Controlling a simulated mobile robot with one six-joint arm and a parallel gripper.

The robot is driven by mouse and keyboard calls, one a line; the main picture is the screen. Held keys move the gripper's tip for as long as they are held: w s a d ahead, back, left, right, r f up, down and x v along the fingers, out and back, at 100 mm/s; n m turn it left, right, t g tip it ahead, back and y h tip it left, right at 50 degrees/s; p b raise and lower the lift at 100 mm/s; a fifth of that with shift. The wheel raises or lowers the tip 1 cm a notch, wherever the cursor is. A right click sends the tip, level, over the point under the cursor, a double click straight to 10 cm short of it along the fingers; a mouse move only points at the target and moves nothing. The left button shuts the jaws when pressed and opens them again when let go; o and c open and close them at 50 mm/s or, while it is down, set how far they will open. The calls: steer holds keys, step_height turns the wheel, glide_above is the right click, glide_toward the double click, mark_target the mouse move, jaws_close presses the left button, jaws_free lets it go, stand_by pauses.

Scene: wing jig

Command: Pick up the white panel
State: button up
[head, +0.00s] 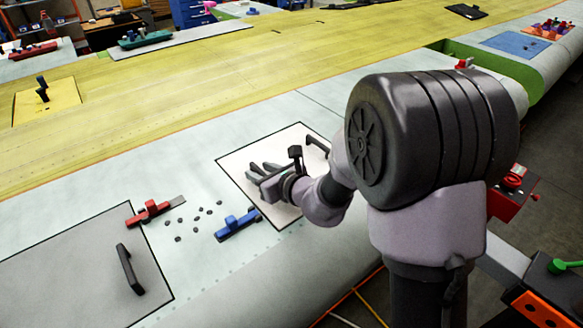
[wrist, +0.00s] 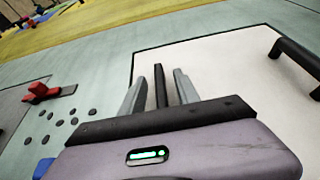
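The white panel (head: 240,160) is a flat sheet with a black outline, lying in the pale wing surface. It also fills much of the wrist view (wrist: 230,65). Its black bar handle (head: 317,145) stands near the far right edge of the panel. In the wrist view the handle (wrist: 296,62) is at the right, clear of the fingers. My gripper (head: 264,168) is over the panel, left of the handle. In the wrist view its two grey fingers (wrist: 158,88) are apart, with a dark strip between them that I cannot identify. My arm hides the panel's right part.
A grey panel (head: 60,270) with a black handle (head: 130,270) lies at the lower left. A red clamp (head: 150,212), a blue clamp (head: 238,224) and several dark pieces (head: 190,218) lie between the panels. Beyond is open yellow surface (head: 180,110).

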jaws_close()
stand_by(1.3)
